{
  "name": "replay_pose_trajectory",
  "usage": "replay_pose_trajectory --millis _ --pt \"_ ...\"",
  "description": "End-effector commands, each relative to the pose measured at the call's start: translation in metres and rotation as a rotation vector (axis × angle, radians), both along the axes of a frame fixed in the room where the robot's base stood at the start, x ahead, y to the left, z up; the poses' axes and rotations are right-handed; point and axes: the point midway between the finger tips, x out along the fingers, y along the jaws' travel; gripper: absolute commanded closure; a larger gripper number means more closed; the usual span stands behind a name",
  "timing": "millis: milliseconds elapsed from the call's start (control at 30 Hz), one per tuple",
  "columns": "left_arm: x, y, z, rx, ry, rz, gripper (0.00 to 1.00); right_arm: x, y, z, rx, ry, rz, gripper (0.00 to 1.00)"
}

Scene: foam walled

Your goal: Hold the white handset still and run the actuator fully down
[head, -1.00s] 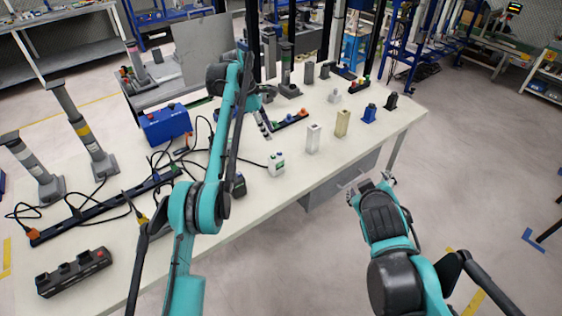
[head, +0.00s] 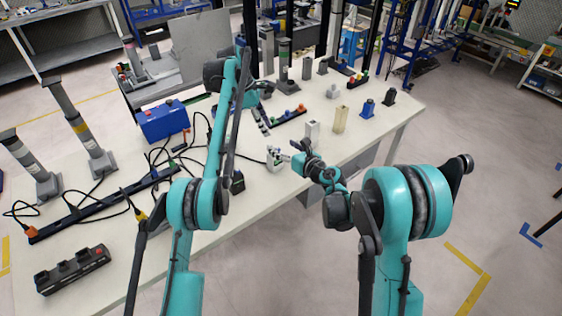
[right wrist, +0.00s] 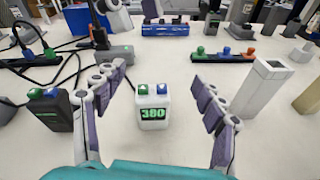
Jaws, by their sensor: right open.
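The white handset (head: 273,161) stands upright near the table's front edge. In the right wrist view the handset (right wrist: 152,112) shows a green 380 on its display and a green and a blue button on top. My right gripper (right wrist: 158,73) is open, with one finger on each side of the handset and gaps on both sides. In the head view my right gripper (head: 292,153) is beside the handset. My left gripper (head: 262,90) is far back over the table, small and partly hidden. Grey actuator columns (head: 88,135) stand at the left; which one the handset drives cannot be told.
A dark handset (right wrist: 48,108) stands left of the white one. A pale square post (right wrist: 263,85) and a beige post (head: 341,119) stand to the right. A blue box (head: 164,121), power strips and loose cables lie on the left.

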Motion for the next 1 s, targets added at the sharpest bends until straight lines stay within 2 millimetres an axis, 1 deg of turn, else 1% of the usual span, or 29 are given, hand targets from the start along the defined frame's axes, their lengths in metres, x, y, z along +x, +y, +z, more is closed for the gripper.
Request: replay_pose_trajectory --millis 33,100,233,367,733,900,1000 --pt "0.000 0.000 0.000 0.000 0.000 0.000 0.66 0.001 0.004 -0.019 -0.061 -0.001 0.032 0.29" --pt "0.000 0.000 0.000 0.000 0.000 0.000 0.66 0.000 0.007 -0.040 -0.135 -0.002 0.071 0.29" --pt "0.000 0.000 0.000 0.000 0.000 0.000 0.66 0.000 0.009 -0.063 -0.212 -0.003 0.111 0.29" --pt "0.000 0.000 0.000 0.000 0.000 0.000 0.66 0.006 0.015 -0.073 -0.233 -0.003 0.123 0.29" --pt "0.000 0.000 0.000 0.000 0.000 0.000 0.66 0.048 0.045 -0.091 -0.231 -0.004 0.120 0.29" --pt "0.000 0.000 0.000 0.000 0.000 0.000 0.66 0.057 0.051 -0.094 -0.229 -0.003 0.119 0.29" --pt "0.000 0.000 0.000 0.000 0.000 0.000 0.66 0.058 0.052 -0.095 -0.230 -0.003 0.118 0.29"
